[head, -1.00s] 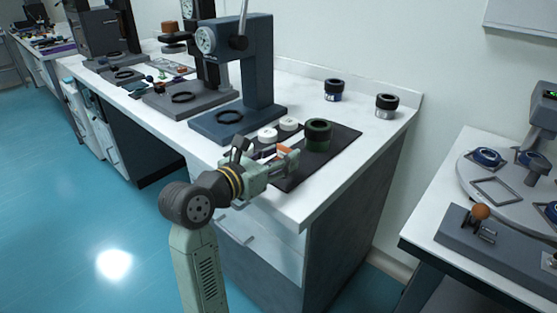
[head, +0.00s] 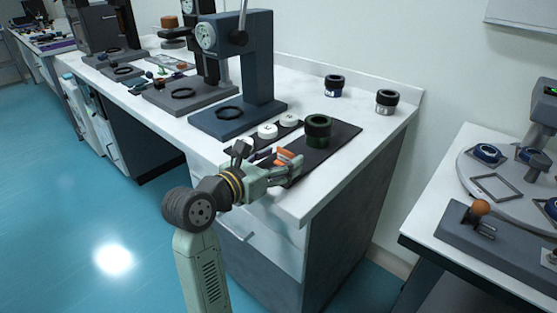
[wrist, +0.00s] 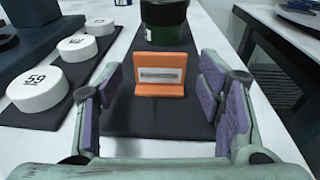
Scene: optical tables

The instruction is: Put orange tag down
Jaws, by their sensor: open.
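The orange tag (wrist: 160,86) has a pale slot on its face. It stands upright on the dark mat (wrist: 150,121), in front of the dark green jar (wrist: 165,22). In the head view the tag (head: 287,155) is partly hidden by my gripper (head: 285,170). In the wrist view my gripper (wrist: 161,100) is open, its purple pads spread left and right with a clear gap to the tag on both sides. The pads do not touch the tag.
Several white numbered discs (wrist: 38,88) stand on a dark strip left of the mat. A blue-grey gauge stand (head: 258,60) is behind them. Two black-topped jars (head: 334,86) stand at the back of the white table (head: 365,110). Bare tabletop lies right of the mat.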

